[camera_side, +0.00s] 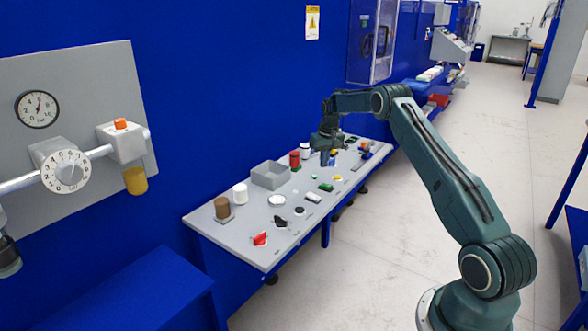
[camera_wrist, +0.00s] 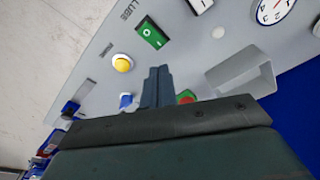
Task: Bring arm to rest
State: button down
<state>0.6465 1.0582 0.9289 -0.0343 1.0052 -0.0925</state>
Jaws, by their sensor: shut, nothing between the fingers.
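My gripper (camera_side: 326,158) hangs over the far half of the grey bench panel (camera_side: 237,231) in the side view, pointing down. In the wrist view the fingers of my gripper (camera_wrist: 158,72) are together with nothing between them. My arm reaches in from the lower right, its forearm bent over toward the blue wall. A red item (camera_side: 295,160) stands just left of the gripper; part of it also shows behind the fingers in the wrist view (camera_wrist: 186,97). Whether the fingertips touch the panel cannot be told.
The bench holds a grey open box (camera_side: 270,175), a brown cylinder (camera_side: 222,208), a white cylinder (camera_side: 240,193), a red switch (camera_side: 260,239) and a green rocker switch (camera_wrist: 152,33). A yellow button (camera_wrist: 122,63) sits near the fingers. The blue wall (camera_side: 250,80) stands behind; floor is free in front.

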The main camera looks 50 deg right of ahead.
jog(key=s+a+r+n+t, duration=0.1)
jog(key=s+a+r, duration=0.3)
jog(key=a+r, duration=0.8)
jog(key=s+a+r+n+t, duration=0.15)
jog(key=s+a+r, duration=0.35)
jog(key=a+r, duration=0.7)
jog(key=s+a+n, duration=0.1)
jog(key=s+a, duration=0.4)
jog(key=s, duration=0.3)
jog(key=s+a+n+t, duration=0.1)
jog(key=s+a, duration=0.4)
jog(key=s, duration=0.4)
jog(key=s+a+f+n, duration=0.1)
jog(key=s+a, duration=0.4)
jog(key=s, duration=0.4)
jog(key=shift+s+a+y, duration=0.2)
jog(key=shift+y, duration=0.2)
jog(key=shift+f+n+t, duration=0.1)
jog(key=shift+n+t, duration=0.15)
